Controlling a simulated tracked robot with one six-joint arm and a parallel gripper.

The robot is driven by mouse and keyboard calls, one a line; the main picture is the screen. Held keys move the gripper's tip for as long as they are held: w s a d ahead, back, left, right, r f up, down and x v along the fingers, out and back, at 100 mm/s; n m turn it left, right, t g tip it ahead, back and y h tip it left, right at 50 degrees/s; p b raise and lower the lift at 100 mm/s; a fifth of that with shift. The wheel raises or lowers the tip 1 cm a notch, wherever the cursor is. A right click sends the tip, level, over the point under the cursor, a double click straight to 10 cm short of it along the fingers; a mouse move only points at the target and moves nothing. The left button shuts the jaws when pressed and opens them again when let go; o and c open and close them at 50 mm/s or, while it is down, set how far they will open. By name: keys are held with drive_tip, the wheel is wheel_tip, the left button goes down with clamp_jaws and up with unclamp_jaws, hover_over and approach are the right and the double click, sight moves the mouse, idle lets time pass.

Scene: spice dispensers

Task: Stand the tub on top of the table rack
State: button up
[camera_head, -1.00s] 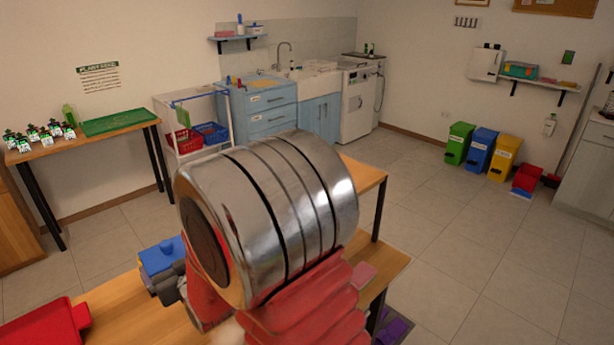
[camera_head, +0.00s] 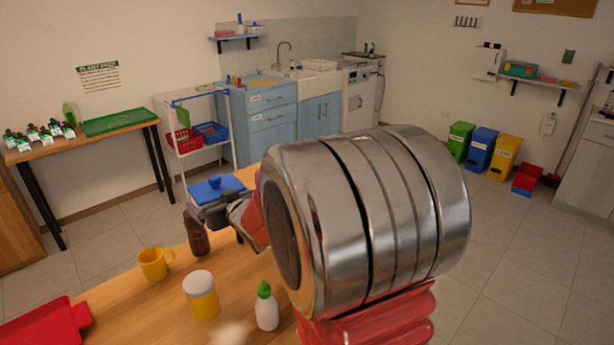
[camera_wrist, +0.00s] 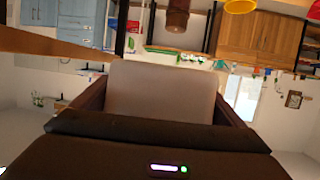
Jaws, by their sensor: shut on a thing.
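My gripper (camera_head: 222,210), dark grey, is partly hidden behind my large silver and red arm. It is shut on a tub with a blue knobbed lid (camera_head: 212,187), held beyond the brown bottle. In the wrist view the tub's plain pale side (camera_wrist: 162,90) fills the space between the dark fingers. The tub's lower part is hidden in the head view. I cannot pick out a table rack with certainty; my arm covers much of the middle and right of the table.
On the wooden table (camera_head: 130,300) stand a brown bottle (camera_head: 196,233), yellow mug (camera_head: 154,264), white-lidded yellow jar (camera_head: 201,296) and green-capped bottle (camera_head: 266,307). A red object (camera_head: 45,325) lies front left. A white shelf frame (camera_head: 195,152) with baskets stands behind.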

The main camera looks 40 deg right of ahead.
drive_tip(key=s+d+r, duration=0.1)
drive_tip(key=d+r, duration=0.1)
drive_tip(key=d, duration=0.2)
drive_tip(key=s+d+r+m+h, duration=0.1)
drive_tip(key=d+r, duration=0.1)
drive_tip(key=d, duration=0.2)
drive_tip(key=s+d+r+h, duration=0.1)
drive_tip(key=d+r, duration=0.1)
drive_tip(key=d, duration=0.2)
drive_tip(key=shift+s+r+m, duration=0.15)
drive_tip(key=shift+s+m, duration=0.1)
drive_tip(key=shift+m, duration=0.05)
drive_tip(key=s+d+r+m+h, duration=0.1)
drive_tip(key=s+d+r, duration=0.1)
drive_tip(key=d, duration=0.2)
drive_tip(key=s+d+r+g+h, duration=0.1)
drive_tip(key=s+d+r, duration=0.1)
drive_tip(key=d, duration=0.3)
drive_tip(key=shift+s+r+m, duration=0.35)
drive_tip(key=shift+s+m, duration=0.05)
drive_tip(key=shift+s, duration=0.2)
drive_tip(key=shift+f, duration=3.15)
drive_tip(key=shift+f, duration=1.85)
drive_tip(key=shift+f, duration=0.1)
